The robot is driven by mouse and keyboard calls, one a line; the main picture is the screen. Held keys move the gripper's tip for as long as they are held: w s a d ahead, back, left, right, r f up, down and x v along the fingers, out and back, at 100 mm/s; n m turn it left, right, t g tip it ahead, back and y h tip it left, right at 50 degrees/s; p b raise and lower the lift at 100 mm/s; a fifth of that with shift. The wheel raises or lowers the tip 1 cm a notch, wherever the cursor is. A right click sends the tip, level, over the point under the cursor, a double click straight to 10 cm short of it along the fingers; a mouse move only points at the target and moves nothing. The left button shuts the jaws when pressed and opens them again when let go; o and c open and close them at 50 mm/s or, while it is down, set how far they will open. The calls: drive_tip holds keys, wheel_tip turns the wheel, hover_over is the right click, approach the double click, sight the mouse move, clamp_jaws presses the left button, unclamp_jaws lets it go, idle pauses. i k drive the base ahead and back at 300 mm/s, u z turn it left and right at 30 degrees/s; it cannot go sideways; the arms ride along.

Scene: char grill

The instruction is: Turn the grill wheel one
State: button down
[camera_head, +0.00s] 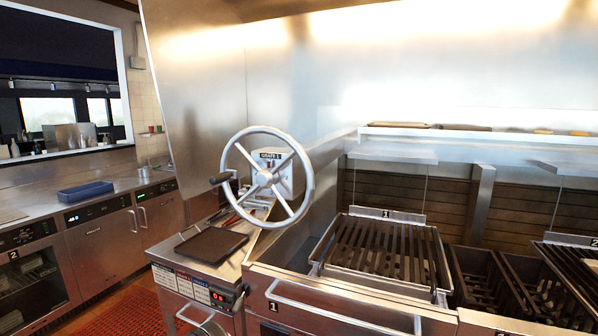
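The grill wheel (309,188) is a large silvery spoked handwheel. It stands upright on a housing labelled "GRATE 1" (272,155), left of the grill. A dark crank handle (220,178) sticks out from the left side of its rim. The grill grate marked 1 (388,250) lies to the right of the wheel, with dark bars and a light frame. My gripper is not in view, and nothing is touching the wheel.
A dark tray (211,244) lies on the counter below the wheel. A second grate (575,262) is partly cut off at the right edge. A blue tray (86,191) sits on the left counter. A red mat (125,318) covers floor at lower left.

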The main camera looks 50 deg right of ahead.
sight(267, 178)
drive_tip(key=u, duration=0.35)
drive_tip(key=i, duration=0.65)
drive_tip(key=z, duration=1.6)
